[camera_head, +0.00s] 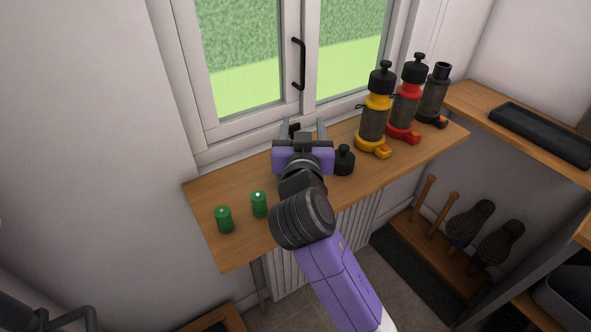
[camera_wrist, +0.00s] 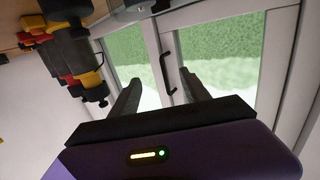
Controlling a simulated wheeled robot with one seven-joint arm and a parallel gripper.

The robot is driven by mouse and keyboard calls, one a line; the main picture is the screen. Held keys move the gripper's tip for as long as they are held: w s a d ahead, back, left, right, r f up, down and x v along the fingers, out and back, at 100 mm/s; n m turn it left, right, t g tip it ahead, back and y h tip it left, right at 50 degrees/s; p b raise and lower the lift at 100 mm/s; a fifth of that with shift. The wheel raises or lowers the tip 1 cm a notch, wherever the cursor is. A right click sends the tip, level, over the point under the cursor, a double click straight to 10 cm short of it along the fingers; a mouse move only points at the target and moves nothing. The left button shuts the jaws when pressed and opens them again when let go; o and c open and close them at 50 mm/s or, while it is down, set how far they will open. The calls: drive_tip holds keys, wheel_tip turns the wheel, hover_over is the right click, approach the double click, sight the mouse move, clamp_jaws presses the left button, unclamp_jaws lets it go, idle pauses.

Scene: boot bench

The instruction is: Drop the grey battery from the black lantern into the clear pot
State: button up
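The black lantern (camera_head: 434,97) stands upright at the right end of the window shelf, with no knobbed cap on top. A loose black cap (camera_head: 343,160) sits on the shelf just right of my gripper (camera_head: 303,130). My gripper is above the shelf in front of the window. Its two fingers are spread with nothing visible between them in the wrist view (camera_wrist: 160,92). I cannot see the grey battery; the lantern's inside is hidden. The clear pot is not evident in the head view; a translucent piece (camera_wrist: 128,13) at the wrist view's top edge may be it.
Yellow (camera_head: 376,120) and red (camera_head: 406,105) capped lanterns stand left of the black one. Two green batteries (camera_head: 224,219) (camera_head: 259,204) stand at the wooden shelf's (camera_head: 205,190) left end. A window handle (camera_head: 299,63) projects behind my gripper. A black tray (camera_head: 540,132) lies on the right-hand bench.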

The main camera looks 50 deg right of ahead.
drive_tip(key=b+v, duration=0.2)
drive_tip(key=v, duration=0.5)
drive_tip(key=shift+s+a, duration=0.25)
drive_tip(key=shift+a, duration=0.05)
idle(0.3)
